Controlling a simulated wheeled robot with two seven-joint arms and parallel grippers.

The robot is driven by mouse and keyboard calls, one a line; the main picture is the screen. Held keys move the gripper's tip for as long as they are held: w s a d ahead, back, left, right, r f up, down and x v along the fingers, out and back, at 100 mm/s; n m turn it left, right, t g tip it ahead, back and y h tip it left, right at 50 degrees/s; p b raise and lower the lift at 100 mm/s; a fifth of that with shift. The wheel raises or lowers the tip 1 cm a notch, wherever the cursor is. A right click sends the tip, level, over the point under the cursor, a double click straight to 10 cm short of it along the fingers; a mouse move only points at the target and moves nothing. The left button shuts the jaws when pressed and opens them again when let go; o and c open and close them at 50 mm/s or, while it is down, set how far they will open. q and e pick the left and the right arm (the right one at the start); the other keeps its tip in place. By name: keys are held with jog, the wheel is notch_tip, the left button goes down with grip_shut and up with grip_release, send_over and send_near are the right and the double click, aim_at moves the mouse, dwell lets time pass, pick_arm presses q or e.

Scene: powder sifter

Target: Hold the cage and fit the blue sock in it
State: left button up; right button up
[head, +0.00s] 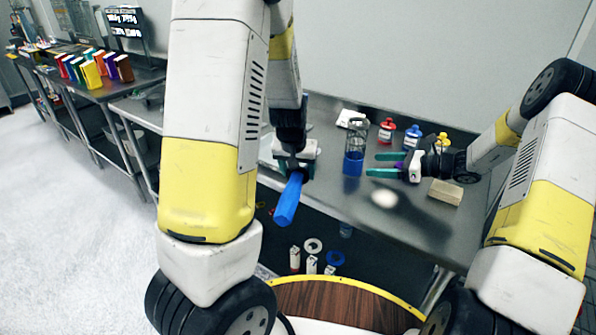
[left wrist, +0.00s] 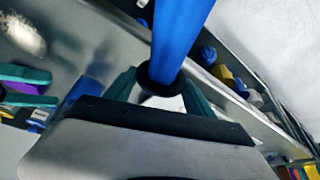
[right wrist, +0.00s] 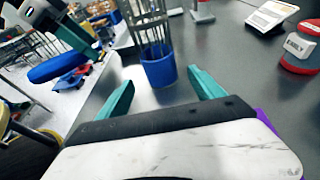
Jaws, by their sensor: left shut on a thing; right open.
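The blue sock (head: 288,200) is a long blue tube with a dark ring at its held end. My left gripper (head: 296,170) is shut on it by that end, in the air left of the cage. The sock also shows in the left wrist view (left wrist: 180,30) and at the left of the right wrist view (right wrist: 62,66). The wire cage (head: 357,133) stands upright in a blue cup-like base (head: 353,165) on the steel table. My right gripper (head: 376,164) is open, its teal fingers pointing at the base from the right. In the right wrist view the base (right wrist: 159,69) is just beyond the fingertips, apart from them.
Red (head: 387,128), blue (head: 413,135) and yellow (head: 442,142) containers stand behind my right gripper on the steel table (head: 410,225). A beige block (head: 445,192) lies to its right. The table front is clear. Coloured books (head: 92,70) stand on a far bench.

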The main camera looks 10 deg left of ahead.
aim_at(357, 164)
jog(key=shift+x, duration=3.9)
